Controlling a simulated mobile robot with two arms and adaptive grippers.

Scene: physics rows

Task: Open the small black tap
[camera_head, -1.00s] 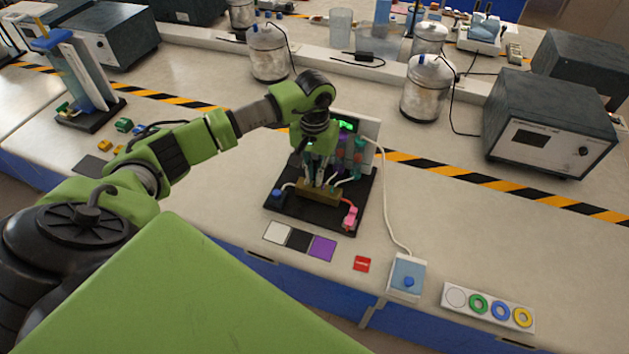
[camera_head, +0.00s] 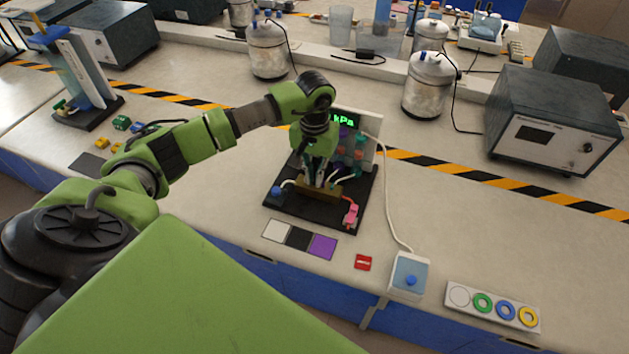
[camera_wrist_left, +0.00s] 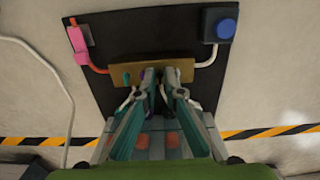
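My left gripper (camera_head: 316,182) points down over a brass-coloured block (camera_head: 331,194) on a black board (camera_head: 350,210). In the left wrist view the fingertips (camera_wrist_left: 160,73) are close together at the middle of the brass block (camera_wrist_left: 185,72). Whether they hold something between them is not clear. The small black tap cannot be made out; the fingers cover the middle of the block. A pink fitting (camera_head: 351,213) and a blue knob (camera_head: 277,192) sit on either side of the board. An upright panel behind shows green "kPa" lettering (camera_head: 343,119). My right gripper is not in view.
White, black and purple squares (camera_head: 321,246) and a red label (camera_head: 363,262) lie in front of the board. A blue-topped box (camera_head: 409,274) with a white cable and a strip of coloured rings (camera_head: 493,306) are at the right. Metal canisters (camera_head: 425,85) stand behind.

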